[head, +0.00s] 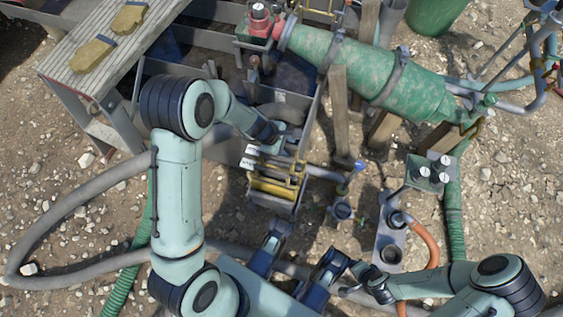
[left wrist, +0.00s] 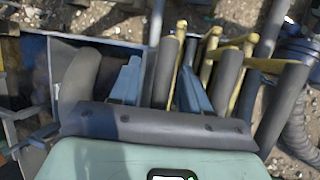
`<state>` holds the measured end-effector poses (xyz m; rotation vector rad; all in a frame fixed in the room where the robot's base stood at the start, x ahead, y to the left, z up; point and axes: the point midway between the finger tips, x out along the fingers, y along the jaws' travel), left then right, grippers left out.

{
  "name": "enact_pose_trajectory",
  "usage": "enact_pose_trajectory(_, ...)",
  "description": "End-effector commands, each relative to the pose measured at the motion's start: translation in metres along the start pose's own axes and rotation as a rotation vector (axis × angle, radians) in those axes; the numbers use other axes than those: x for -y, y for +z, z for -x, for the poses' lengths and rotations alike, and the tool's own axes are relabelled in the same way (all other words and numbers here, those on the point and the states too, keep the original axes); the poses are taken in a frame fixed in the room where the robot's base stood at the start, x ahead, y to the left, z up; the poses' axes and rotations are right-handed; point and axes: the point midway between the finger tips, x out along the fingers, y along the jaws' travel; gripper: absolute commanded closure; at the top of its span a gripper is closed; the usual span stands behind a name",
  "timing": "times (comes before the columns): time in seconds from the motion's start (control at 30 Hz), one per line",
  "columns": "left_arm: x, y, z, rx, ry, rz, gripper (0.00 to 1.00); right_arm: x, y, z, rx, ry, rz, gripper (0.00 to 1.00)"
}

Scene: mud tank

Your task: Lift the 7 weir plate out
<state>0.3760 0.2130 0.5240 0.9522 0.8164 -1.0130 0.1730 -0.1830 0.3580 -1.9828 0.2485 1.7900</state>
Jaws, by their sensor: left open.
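A narrow grey box (head: 270,205) with several yellow handles (head: 277,186) stands at the middle of the head view. Two white tags (head: 250,156) show at its upper left; their marks are too small to read, so I cannot tell which plate is the 7 weir plate. My left gripper (head: 290,142) is open just above the tagged end. In the left wrist view its two blue fingers (left wrist: 160,88) point at grey upright parts (left wrist: 165,68), with yellow handles (left wrist: 212,58) to the right. I cannot tell whether they touch anything. My right gripper (head: 352,272) is low right, its jaws unclear.
A green mottled cylinder (head: 365,75) lies on timber posts behind. A slatted bench (head: 105,50) with gloves (head: 92,54) is at upper left. Grey hose (head: 65,205) and green hose (head: 455,215) cross stony ground. A valve box (head: 430,174) stands to the right.

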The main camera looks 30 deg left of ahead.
Motion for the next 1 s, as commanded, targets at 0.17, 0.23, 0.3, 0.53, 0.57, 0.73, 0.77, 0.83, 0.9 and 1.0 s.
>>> enact_pose_trajectory(0.17,0.0008,-0.0012,-0.0024,0.000,0.000,0.000,0.57,-0.0004,-0.0002,-0.0029,0.000,0.000,0.000,0.49)
enact_pose_trajectory(0.23,0.0007,-0.0010,-0.0020,0.000,0.000,0.000,0.80,-0.0003,-0.0002,-0.0023,0.000,0.000,0.000,0.49)
enact_pose_trajectory(0.3,0.0008,-0.0010,-0.0019,0.000,0.000,0.000,1.00,-0.0002,-0.0002,-0.0023,0.000,0.000,0.000,0.49)
enact_pose_trajectory(0.53,0.0008,-0.0010,-0.0019,0.000,-0.001,0.000,1.00,-0.0002,-0.0003,-0.0022,0.000,0.000,0.000,0.49)
enact_pose_trajectory(0.57,0.0008,-0.0010,-0.0019,0.000,-0.001,0.000,1.00,-0.0002,-0.0003,-0.0022,0.000,0.000,0.000,0.49)
enact_pose_trajectory(0.73,0.0008,-0.0010,-0.0019,0.000,-0.001,0.000,1.00,-0.0003,-0.0003,-0.0023,0.000,0.000,0.000,0.49)
enact_pose_trajectory(0.77,0.0008,-0.0010,-0.0019,0.000,-0.001,0.000,1.00,-0.0003,-0.0002,-0.0023,0.000,0.000,0.000,0.49)
enact_pose_trajectory(0.83,0.0008,-0.0010,-0.0019,0.000,-0.001,0.000,1.00,-0.0003,-0.0002,-0.0023,0.000,0.000,0.000,0.49)
enact_pose_trajectory(0.9,0.0008,-0.0010,-0.0019,0.000,-0.001,0.000,1.00,-0.0003,-0.0002,-0.0023,0.000,0.000,0.000,0.49)
enact_pose_trajectory(1.0,0.0008,-0.0010,-0.0019,0.000,-0.001,0.000,1.00,-0.0003,-0.0002,-0.0023,0.000,0.000,0.000,0.49)
